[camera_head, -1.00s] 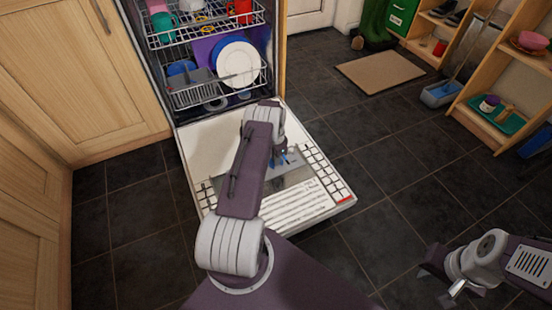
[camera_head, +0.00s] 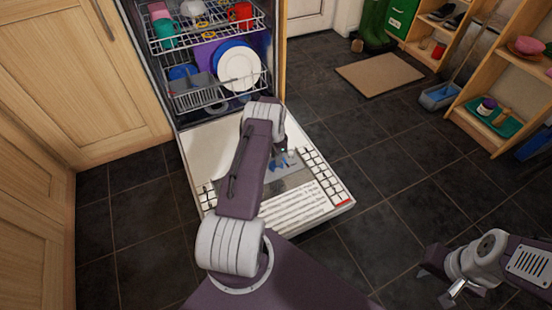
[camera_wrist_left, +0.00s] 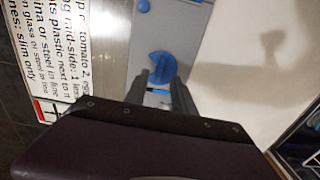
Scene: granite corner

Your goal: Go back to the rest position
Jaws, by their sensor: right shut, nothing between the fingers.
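My left arm reaches over the lowered dishwasher door (camera_head: 205,150). My left gripper (camera_wrist_left: 160,77) points down at the door's inner face; its two dark fingers stand apart with nothing held between them. Behind them shows a round blue piece (camera_wrist_left: 161,69) of the grey dispenser panel (camera_wrist_left: 170,30). In the head view the arm hides most of this gripper. My right gripper (camera_head: 437,280) is at the lower right, over the dark tiled floor, shut and empty.
The dishwasher's upper rack (camera_head: 205,32) holds cups, and its lower rack (camera_head: 190,95) holds plates. Wooden cabinets (camera_head: 60,70) flank it on the left. A beige mat (camera_head: 380,74) lies on the floor; wooden shelves (camera_head: 510,75) stand at the right.

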